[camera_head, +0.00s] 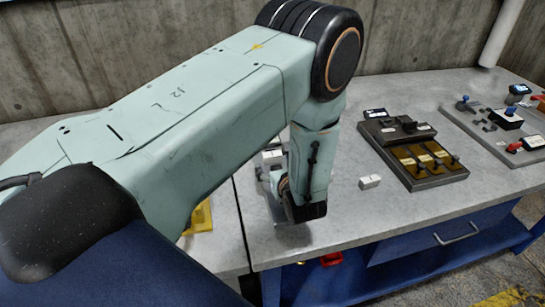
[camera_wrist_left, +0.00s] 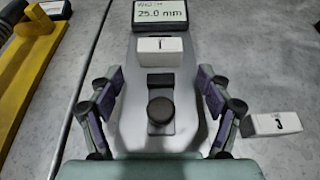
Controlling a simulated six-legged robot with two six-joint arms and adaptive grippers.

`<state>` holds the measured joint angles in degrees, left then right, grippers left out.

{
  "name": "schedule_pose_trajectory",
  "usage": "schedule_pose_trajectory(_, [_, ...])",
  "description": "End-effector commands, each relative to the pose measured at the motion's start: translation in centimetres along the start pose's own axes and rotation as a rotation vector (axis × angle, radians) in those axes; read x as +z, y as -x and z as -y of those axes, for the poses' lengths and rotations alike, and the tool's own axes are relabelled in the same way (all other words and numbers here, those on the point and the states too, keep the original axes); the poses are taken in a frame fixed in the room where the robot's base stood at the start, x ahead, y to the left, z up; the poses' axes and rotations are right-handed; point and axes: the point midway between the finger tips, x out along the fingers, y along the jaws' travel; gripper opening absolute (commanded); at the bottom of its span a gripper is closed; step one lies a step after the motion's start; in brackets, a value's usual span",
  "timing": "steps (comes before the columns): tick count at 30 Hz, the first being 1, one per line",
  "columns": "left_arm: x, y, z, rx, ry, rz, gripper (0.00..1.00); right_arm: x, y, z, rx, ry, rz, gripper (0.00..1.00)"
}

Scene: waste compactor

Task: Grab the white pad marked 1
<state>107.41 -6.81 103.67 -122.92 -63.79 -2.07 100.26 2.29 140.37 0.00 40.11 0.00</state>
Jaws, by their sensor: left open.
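The white pad marked 1 (camera_wrist_left: 160,52) lies on a grey gauge plate (camera_wrist_left: 133,125), just in front of its display, in the left wrist view. My left gripper (camera_wrist_left: 161,80) is open, its purple-grey fingers spread to either side of the plate. The pad is ahead of the fingertips, between their lines, and nothing is held. A dark round knob (camera_wrist_left: 160,110) stands on the plate nearer my palm. In the head view my left arm hides most of the plate and gripper. My right gripper is not in view.
A second white pad marked 3 (camera_wrist_left: 272,124) lies on the table right of the gripper. The display (camera_wrist_left: 160,14) reads 25.0 mm. A yellow fixture (camera_wrist_left: 40,50) stands at left. A dark panel with brass parts (camera_head: 413,155) is further right on the grey table.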

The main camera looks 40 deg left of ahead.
Motion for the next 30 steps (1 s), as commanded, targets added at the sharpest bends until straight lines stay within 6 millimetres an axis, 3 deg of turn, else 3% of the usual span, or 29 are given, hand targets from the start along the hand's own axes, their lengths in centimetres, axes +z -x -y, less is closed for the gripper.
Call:
schedule_pose_trajectory(6, [0.1, -2.6, 0.1, 0.000, 0.001, 0.001, 0.78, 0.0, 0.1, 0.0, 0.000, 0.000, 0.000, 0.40])
schedule_pose_trajectory(14, [0.2, -3.0, 0.2, -0.003, -0.002, 0.001, 0.78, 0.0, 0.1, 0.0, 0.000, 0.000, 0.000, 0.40])
schedule_pose_trajectory(30, [0.2, -3.0, 0.2, -0.002, -0.001, 0.000, 0.33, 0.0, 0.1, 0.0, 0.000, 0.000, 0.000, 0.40])
